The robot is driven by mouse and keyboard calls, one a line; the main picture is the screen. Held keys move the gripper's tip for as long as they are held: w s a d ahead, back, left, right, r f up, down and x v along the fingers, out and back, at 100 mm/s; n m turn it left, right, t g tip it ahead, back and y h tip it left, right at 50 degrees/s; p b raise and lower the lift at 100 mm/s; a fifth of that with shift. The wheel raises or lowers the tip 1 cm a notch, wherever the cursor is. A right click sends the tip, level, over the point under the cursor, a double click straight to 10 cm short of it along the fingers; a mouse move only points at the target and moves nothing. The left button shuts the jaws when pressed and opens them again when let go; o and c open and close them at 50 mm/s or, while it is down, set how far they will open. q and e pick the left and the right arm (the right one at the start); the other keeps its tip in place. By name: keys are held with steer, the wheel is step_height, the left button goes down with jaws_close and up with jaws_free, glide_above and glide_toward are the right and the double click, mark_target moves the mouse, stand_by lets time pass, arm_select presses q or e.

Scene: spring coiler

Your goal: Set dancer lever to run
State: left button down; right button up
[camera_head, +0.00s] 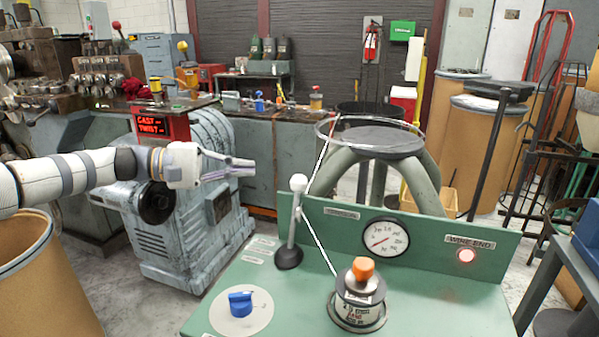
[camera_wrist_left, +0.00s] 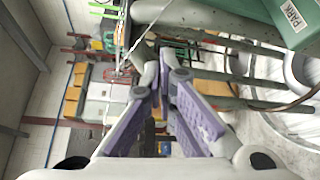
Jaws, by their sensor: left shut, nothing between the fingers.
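The dancer lever is a grey rod with a white ball knob (camera_head: 298,183), standing nearly upright on a dark round boot on the green console (camera_head: 235,285). Small label plates lie on the console to the left of the boot, too small to read in the head view. My left gripper (camera_head: 248,166) is to the left of the knob, apart from it, with its fingers pointing right. Its purple-padded fingers (camera_wrist_left: 160,85) come together at the tips in the left wrist view, with nothing held. A PARK label (camera_wrist_left: 295,18) shows at upper right there. My right gripper is out of view.
A white wire runs past the lever to an orange-topped spool (camera_head: 362,270). A blue knob (camera_head: 240,303), a tension gauge (camera_head: 385,237) and a lit WIRE END lamp (camera_head: 466,256) are on the console. A ring-topped stand (camera_head: 375,140) rises behind it. A grey machine (camera_head: 185,210) stands behind my left arm.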

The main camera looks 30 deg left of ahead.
mark_target(295, 208)
arm_select(q)
steer(key=shift+a, duration=0.1)
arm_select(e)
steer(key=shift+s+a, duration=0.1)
arm_select(q)
steer(key=w+d, duration=0.3)
steer(key=d, duration=0.6)
steer(key=shift+f, duration=0.2)
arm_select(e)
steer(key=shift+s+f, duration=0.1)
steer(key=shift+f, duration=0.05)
arm_select(q)
steer(key=shift+w, duration=0.1)
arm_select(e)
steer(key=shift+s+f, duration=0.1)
